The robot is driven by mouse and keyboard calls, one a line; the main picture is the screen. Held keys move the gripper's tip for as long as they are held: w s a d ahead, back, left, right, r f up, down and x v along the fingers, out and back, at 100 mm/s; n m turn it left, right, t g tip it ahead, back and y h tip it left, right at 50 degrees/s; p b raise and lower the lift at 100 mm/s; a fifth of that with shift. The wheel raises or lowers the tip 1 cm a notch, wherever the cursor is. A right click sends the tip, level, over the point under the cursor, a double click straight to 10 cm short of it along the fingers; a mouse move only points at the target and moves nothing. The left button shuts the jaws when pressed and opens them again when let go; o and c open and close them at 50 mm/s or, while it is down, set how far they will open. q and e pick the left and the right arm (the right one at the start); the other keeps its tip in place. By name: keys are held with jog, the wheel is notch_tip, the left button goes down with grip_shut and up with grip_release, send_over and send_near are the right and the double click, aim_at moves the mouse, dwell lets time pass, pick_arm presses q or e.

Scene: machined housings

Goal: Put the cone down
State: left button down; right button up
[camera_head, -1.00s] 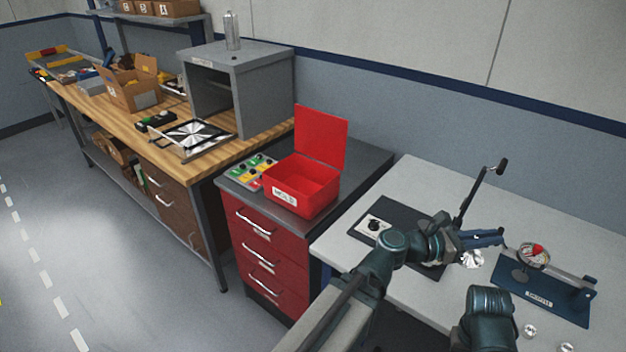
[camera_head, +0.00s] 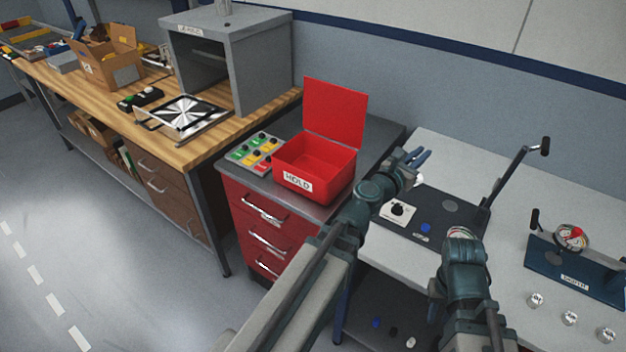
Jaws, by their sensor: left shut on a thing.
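My left gripper (camera_head: 416,158) is above the back left edge of the white table, right of the open red box. Its blue fingers are shut on a small pale, shiny piece (camera_head: 419,180), seen just below them and mostly hidden. I take this piece for the cone, but its shape cannot be made out. My right arm rises from the lower edge, lower than the left gripper; its fingers are hidden, so their state does not show.
The red box (camera_head: 316,163), marked HOLD, stands lid-up on a red drawer cabinet beside a button panel (camera_head: 256,151). A dark plate fixture with a lever (camera_head: 520,165) and a blue gauge fixture (camera_head: 582,268) stand on the white table (camera_head: 440,148). Silver parts (camera_head: 569,318) lie in front.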

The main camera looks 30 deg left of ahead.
pick_arm(q)
jog(key=a+f+n+g+y+b, duration=0.25)
jog(key=a+n+y, duration=0.65)
jog(key=a+y, duration=0.65)
jog(key=s+a+f+n+g+y, duration=0.1)
jog(key=s+a+n+g+y, duration=0.5)
jog(key=a, duration=0.7)
jog(key=w+a+f+h+b, duration=0.1)
jog(key=w+a+b, duration=0.1)
jog(key=w+a, duration=0.6)
jog(key=a, duration=0.2)
jog(key=shift+w+a+f+g, duration=0.15)
jog(key=shift+a+f+g, duration=0.15)
jog(key=shift+a+g, duration=0.05)
jog(key=shift+w, duration=0.1)
jog(key=f+b, duration=0.2)
jog(key=a+f+b, duration=0.1)
jog(key=shift+w+f+b, duration=0.35)
jog(key=shift+b, duration=0.05)
jog(key=shift+f+b, duration=0.4)
jog(key=shift+b, duration=0.1)
